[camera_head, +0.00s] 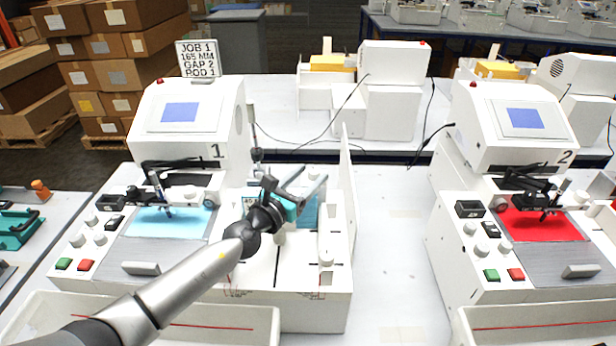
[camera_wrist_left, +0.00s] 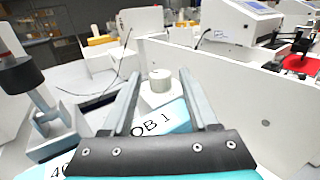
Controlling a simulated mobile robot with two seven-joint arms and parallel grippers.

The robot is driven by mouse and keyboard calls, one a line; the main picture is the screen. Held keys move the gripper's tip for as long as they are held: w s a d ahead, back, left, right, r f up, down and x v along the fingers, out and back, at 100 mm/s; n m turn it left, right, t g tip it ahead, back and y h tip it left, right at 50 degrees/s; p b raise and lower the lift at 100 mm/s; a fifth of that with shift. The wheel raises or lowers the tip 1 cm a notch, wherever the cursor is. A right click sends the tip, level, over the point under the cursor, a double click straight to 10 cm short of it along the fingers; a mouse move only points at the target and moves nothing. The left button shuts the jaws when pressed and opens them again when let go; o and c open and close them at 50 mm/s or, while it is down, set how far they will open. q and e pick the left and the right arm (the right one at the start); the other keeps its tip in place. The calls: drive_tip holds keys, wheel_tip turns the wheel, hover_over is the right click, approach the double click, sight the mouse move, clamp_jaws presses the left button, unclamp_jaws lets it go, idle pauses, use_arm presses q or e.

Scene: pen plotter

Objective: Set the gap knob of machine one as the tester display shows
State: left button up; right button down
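Machine one (camera_head: 190,125), white and marked "1", stands left of centre with a small blue screen (camera_head: 179,112). Its front-left panel bears several pale round knobs (camera_head: 100,238); I cannot tell which is the gap knob. My left gripper (camera_head: 303,180) is open and empty over the white section right of the machine, away from those knobs. In the left wrist view a short white cylinder (camera_wrist_left: 160,80) shows beyond the open fingers, and a pale blue card (camera_wrist_left: 158,124) reading "OB 1" lies partly hidden below. I cannot pick out a tester display for sure. My right gripper is out of view.
A sign (camera_head: 197,58) on machine one reads "JOB 1, 165 MM, GAP 2, ROD 1". A thin upright white panel (camera_head: 346,190) stands just right of my left gripper. Machine two (camera_head: 515,125) is at right. Bare white table lies between the machines.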

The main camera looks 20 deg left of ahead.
use_arm(q)
clamp_jaws()
idle(0.5)
drive_tip(key=n+y+p, duration=0.1)
drive_tip(key=y+p, duration=0.1)
drive_tip(key=n+y+p, duration=0.1)
drive_tip(key=p, duration=0.1)
drive_tip(key=shift+d+r+t+y+p, duration=0.15)
drive_tip(key=shift+d+t+y+p, duration=0.15)
drive_tip(key=shift+d+y+p, duration=0.1)
drive_tip(key=shift+d+n+y+p, duration=0.15)
drive_tip(key=shift+n+y+p, duration=0.45)
drive_tip(key=shift+n+y, duration=0.55)
drive_tip(key=shift+d+n+y, duration=0.1)
drive_tip(key=shift+n+y, duration=0.25)
drive_tip(key=shift+y, duration=0.4)
drive_tip(key=shift+d+f+n+y, duration=0.15)
drive_tip(key=shift+f+n+y, duration=0.1)
drive_tip(key=shift+n+y, duration=0.75)
drive_tip(key=shift+w+d+n+g+y+b, duration=0.1)
drive_tip(key=shift+n+g+y+b, duration=0.45)
drive_tip(key=shift+y, duration=0.5)
drive_tip(key=shift+d+n+g+y+b, duration=0.1)
drive_tip(key=shift+n+g+y+b, duration=0.4)
drive_tip(key=shift+y, duration=0.55)
